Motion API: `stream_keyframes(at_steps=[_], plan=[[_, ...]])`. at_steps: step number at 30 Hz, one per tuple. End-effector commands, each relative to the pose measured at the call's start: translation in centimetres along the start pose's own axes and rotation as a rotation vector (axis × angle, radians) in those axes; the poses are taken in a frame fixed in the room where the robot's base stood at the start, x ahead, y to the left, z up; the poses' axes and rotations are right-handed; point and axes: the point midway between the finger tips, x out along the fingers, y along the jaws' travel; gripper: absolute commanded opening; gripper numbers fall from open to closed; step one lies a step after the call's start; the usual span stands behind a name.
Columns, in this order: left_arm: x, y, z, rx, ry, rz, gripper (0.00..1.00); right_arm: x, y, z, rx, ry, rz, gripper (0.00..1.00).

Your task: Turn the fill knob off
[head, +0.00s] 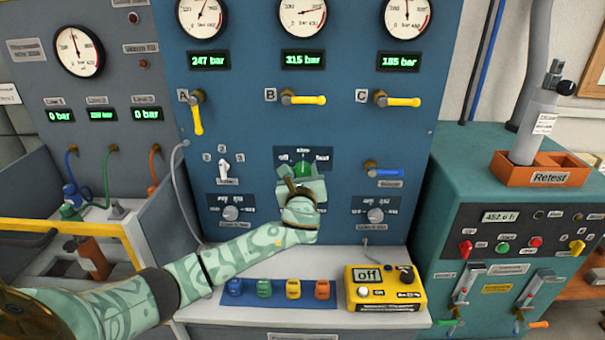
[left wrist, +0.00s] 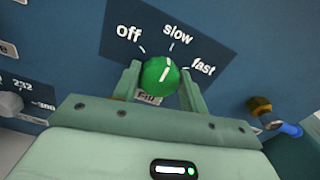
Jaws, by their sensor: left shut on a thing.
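The green fill knob (left wrist: 160,76) sits on a dark plate (left wrist: 135,22) marked off, slow and fast. Its white pointer line aims at the slow mark. My left gripper (left wrist: 163,80) is shut on the knob, one finger on each side. In the head view the knob (head: 304,169) shows only partly above my left gripper (head: 302,176), which hides its lower part. The label below the knob is partly covered by the gripper. My right gripper is not in view.
Yellow levers A (head: 197,117), B (head: 303,100) and C (head: 398,101) are above. A blue lever (head: 384,172) is to the right, a white toggle (head: 224,168) to the left. A yellow meter (head: 385,289) reading off and coloured tags on a blue mat (head: 334,292) lie below.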

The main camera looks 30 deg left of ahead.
Motion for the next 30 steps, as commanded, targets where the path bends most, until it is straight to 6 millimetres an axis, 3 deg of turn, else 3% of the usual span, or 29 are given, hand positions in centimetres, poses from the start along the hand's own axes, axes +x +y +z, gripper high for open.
stream_keyframes(at_steps=[11, 30], plan=[[-0.03, 0.05, -0.04, -0.137, 0.002, 0.002, 0.2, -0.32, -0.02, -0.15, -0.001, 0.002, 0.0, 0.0], [-0.03, 0.21, -0.25, -0.719, 0.001, 0.002, 0.2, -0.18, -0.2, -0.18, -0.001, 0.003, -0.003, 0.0]])
